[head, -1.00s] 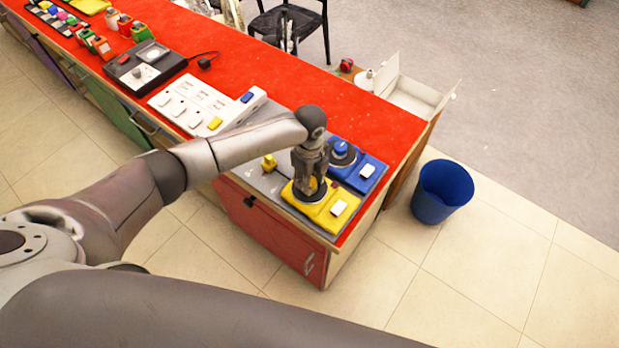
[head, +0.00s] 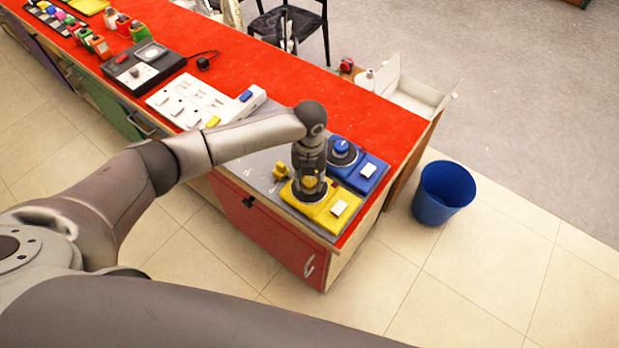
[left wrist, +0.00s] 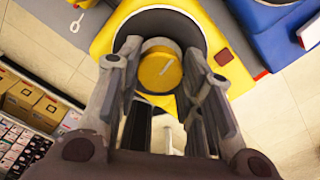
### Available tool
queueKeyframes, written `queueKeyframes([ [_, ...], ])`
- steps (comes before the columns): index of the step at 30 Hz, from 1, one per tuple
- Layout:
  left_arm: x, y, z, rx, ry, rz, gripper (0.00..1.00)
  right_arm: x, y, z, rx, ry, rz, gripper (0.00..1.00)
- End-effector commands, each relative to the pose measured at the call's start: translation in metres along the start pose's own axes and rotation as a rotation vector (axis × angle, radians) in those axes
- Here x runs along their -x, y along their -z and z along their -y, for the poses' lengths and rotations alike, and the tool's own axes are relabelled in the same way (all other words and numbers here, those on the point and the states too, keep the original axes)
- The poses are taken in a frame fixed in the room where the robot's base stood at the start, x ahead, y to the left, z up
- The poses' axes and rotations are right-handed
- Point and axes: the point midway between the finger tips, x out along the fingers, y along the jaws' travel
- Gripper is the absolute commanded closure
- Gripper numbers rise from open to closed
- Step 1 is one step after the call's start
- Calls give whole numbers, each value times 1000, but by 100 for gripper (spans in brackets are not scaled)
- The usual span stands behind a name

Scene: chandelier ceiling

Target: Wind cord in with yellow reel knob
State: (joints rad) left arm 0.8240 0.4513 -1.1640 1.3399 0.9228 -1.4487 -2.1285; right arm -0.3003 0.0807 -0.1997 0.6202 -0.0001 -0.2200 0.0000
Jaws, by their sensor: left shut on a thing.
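The yellow reel unit (head: 325,212) sits at the front corner of the red-topped counter, with a dark round rim and a white label. My left gripper (head: 309,188) points down over it. In the left wrist view the round yellow knob (left wrist: 160,68) with a pale line on top lies between the fingers, and the gripper is shut on it. A small yellow piece (head: 281,171) stands on the grey board just left of the reel. The cord itself is too small to make out. My right gripper is not in view.
A blue reel unit (head: 365,176) with a blue knob stands close behind the yellow one. A white switch strip (head: 190,104) and a black device (head: 143,65) lie farther left. A blue bin (head: 440,195) stands on the floor to the right.

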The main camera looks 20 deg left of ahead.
Motion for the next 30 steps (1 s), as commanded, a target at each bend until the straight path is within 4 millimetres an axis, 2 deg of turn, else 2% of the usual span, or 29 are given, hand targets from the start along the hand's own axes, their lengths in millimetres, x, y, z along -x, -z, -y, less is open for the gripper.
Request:
queueKeyframes([
  [12, 2, -2, 1, -175, 2, 4, 89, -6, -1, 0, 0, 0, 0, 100],
  [28, 2, -2, 1, -197, 2, 4, 89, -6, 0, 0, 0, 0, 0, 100],
  [29, 2, -2, 1, -197, 2, 4, 62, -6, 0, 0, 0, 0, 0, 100],
  [30, 2, -2, 1, -197, 2, 4, 56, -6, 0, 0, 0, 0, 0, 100],
])
